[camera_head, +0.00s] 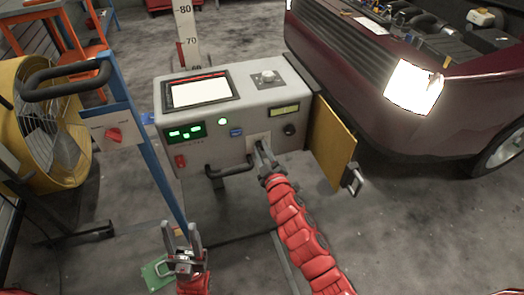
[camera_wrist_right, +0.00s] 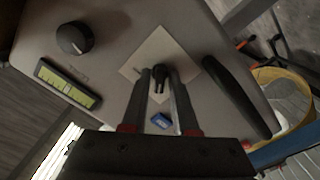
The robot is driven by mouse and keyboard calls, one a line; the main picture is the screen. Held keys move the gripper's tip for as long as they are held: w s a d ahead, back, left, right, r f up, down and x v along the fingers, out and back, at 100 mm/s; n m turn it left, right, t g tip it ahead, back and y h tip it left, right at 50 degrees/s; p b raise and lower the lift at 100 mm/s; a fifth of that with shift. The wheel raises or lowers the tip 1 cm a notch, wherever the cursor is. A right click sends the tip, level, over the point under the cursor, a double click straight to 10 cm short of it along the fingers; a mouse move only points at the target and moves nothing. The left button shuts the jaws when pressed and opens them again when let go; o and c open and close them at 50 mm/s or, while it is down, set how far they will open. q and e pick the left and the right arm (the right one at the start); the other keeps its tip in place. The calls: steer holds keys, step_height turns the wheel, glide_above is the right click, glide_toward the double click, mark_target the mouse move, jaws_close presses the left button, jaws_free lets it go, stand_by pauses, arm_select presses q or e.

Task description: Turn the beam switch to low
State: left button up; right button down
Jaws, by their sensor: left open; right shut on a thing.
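The beam switch seems to be the small dark lever (camera_wrist_right: 161,74) on a pale square plate (camera_wrist_right: 150,55) in the right wrist view. In the head view the plate (camera_head: 252,141) shows on the front of the grey tester box (camera_head: 215,155), and my fingers mostly cover the switch. My right gripper (camera_head: 262,148) is at the plate, its fingers pointing into the panel. In the right wrist view its two fingertips (camera_wrist_right: 161,76) are on either side of the lever, shut on it. No low marking is readable. My left gripper (camera_head: 181,232) is open and empty, low in front of the box.
A black handle (camera_head: 230,168) sticks out just left of the plate. A black knob (camera_head: 289,130) and lit display (camera_head: 285,111) are to its right. A yellow door (camera_head: 332,143) stands open beside the dark red car (camera_head: 390,110). A blue post (camera_head: 150,150) stands left.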

steer(key=shift+f, duration=0.1)
stand_by(0.4)
steer(key=c, duration=0.9)
jaws_free()
steer(key=p+v, duration=0.1)
steer(key=v, duration=1.6)
steer(key=shift+s, duration=0.2)
